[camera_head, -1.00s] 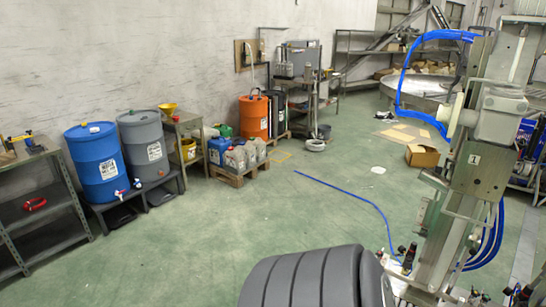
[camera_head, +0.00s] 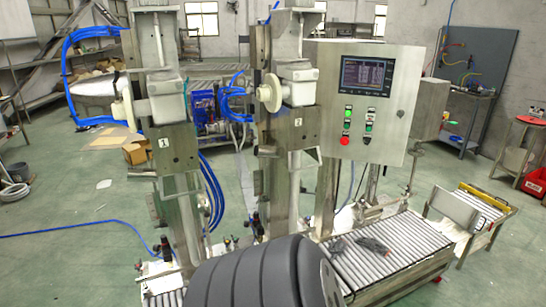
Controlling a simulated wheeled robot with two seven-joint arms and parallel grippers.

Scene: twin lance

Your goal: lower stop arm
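The twin lance machine stands ahead of me. One lance column (camera_head: 170,110) is left of centre, with a white round knob on its head and a blue hose looping to its left. The second lance column (camera_head: 290,110) stands right of it, with a similar white knob (camera_head: 268,93). Each column carries a small numbered plate. A grey control cabinet (camera_head: 365,100) with a screen, lit green buttons and a red button (camera_head: 345,141) is to the right. I cannot tell which part is the stop arm. Neither of my grippers is in view.
A roller conveyor (camera_head: 390,250) runs at the machine's base, with dark items lying on it. A small cart (camera_head: 470,215) stands at right, and a red case (camera_head: 536,182) lies at the far right. A blue hose (camera_head: 75,233) crosses the open green floor at left.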

